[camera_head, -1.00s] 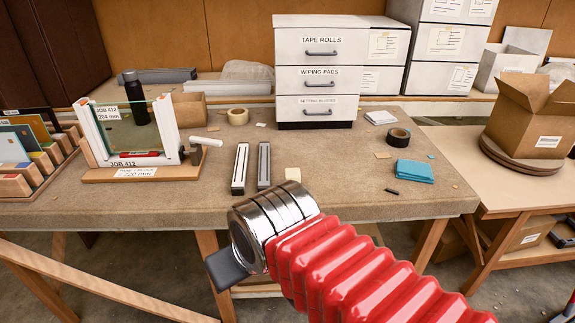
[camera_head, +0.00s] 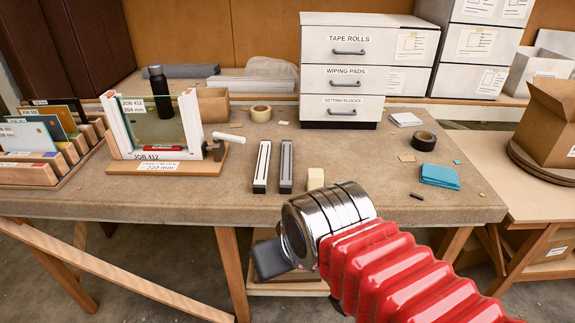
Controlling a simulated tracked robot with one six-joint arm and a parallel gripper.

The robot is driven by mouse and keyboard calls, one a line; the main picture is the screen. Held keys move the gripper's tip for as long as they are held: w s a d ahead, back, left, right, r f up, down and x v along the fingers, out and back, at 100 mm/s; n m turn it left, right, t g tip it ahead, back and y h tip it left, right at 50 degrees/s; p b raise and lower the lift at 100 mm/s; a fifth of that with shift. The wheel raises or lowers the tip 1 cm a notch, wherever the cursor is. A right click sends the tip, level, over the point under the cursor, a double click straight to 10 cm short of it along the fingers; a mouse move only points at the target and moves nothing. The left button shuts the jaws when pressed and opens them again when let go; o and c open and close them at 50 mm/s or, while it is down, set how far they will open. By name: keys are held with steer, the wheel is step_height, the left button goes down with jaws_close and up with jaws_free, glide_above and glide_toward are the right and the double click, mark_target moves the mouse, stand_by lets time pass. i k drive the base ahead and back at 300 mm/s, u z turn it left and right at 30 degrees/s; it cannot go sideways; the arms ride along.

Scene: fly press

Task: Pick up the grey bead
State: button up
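Two slim strips lie side by side near the bench's front edge. The right one, the grey bead (camera_head: 286,166), looks darker grey; the left strip (camera_head: 262,166) is paler with a dark groove. My gripper (camera_head: 270,259) shows as a dark grey block at the end of my silver and red arm. It is in front of the bench edge, nearer to me than both strips and apart from them. Its fingertips cannot be made out, and I see nothing held in it.
A small cream block (camera_head: 315,178) sits right of the strips, close behind my arm. A framed glass pane (camera_head: 160,125) stands on a wooden base to the left.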

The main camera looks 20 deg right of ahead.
mark_target(285, 187)
steer(key=u, duration=0.05)
steer(key=i, duration=1)
steer(key=z, duration=0.05)
